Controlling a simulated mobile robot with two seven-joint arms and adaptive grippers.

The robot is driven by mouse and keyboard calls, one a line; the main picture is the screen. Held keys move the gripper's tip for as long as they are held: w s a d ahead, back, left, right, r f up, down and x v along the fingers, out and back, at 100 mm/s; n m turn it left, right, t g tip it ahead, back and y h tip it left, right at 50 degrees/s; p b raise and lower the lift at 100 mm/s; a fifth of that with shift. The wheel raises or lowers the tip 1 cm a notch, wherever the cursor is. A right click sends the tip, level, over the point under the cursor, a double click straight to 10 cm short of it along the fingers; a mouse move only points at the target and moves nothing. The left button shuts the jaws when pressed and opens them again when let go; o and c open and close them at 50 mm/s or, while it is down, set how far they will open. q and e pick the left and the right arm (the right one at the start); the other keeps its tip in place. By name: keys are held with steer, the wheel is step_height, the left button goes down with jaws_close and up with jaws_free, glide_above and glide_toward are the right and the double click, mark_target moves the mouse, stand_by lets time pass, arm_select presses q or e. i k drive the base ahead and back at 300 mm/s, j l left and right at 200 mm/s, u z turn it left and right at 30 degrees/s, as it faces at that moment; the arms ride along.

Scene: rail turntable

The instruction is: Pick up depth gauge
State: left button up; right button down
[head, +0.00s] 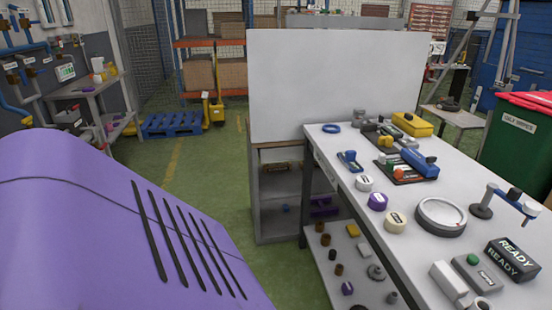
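No item on the white workbench (340,139) can be made out for certain as the depth gauge. Small blue tools lie on the bench: one with pale parts (348,160) near its left edge, and a larger blue-and-dark one (419,162) on a dark tray farther back. A stand with a round dark base and a blue-ended arm (510,200) is at the right. Neither of my grippers is in view.
On the bench are a round dial-like disc (440,216), black READY blocks (511,259), a yellow case (412,124) and several labelled round pieces. A lower shelf (345,240) holds small parts. A white panel (335,85) stands behind. Green floor (215,170) is open left of the bench.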

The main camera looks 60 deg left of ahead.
mark_target(347, 158)
steer(key=u, duration=1.45)
